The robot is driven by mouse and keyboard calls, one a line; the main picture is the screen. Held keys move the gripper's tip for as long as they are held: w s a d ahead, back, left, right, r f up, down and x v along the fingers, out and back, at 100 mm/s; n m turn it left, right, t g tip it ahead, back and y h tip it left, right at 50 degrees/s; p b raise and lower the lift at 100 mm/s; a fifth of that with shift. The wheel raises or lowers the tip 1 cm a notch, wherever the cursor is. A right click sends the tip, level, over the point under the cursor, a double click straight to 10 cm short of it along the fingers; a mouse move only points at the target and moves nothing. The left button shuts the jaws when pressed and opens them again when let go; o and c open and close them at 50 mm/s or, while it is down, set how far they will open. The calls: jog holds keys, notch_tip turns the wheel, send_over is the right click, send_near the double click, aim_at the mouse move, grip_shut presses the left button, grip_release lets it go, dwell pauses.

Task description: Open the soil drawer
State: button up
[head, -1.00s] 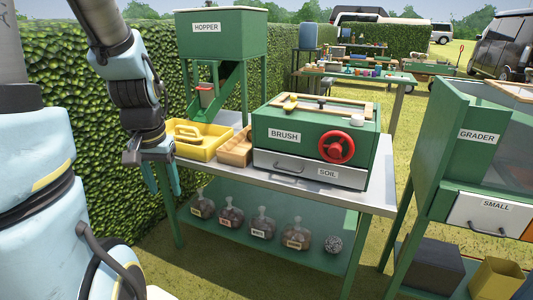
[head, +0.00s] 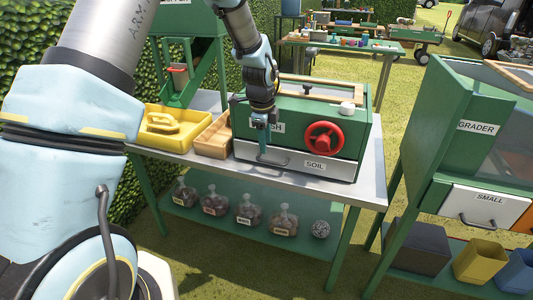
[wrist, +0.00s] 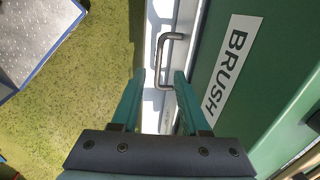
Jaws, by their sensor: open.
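The soil drawer (head: 302,166) is a pale grey front with a SOIL label, low on the green BRUSH machine (head: 292,112), and looks closed. Its dark bar handle (head: 272,161) is at the left of the drawer front. My gripper (head: 262,150) points down in front of the machine, just above the handle, and partly covers the BRUSH label. In the wrist view my gripper (wrist: 161,78) is open, with the handle (wrist: 161,62) just beyond the fingertips, roughly between them. I cannot tell whether the fingers touch the handle.
A yellow tray (head: 152,141) and a wooden box (head: 213,140) sit left of the machine on the metal table (head: 345,190). A red wheel (head: 324,140) is on the machine's front. Several jars stand on the shelf below. The GRADER (head: 450,150) stands at right.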

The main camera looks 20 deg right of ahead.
aim_at(266, 162)
jog(key=f, duration=0.2)
jog(key=f+p, duration=0.1)
jog(key=f, duration=0.1)
jog(key=w+f, duration=0.1)
jog(key=f, duration=0.1)
jog(key=shift+d+f, duration=0.3)
jog(key=shift+d, duration=0.05)
grip_shut()
dwell(1.1)
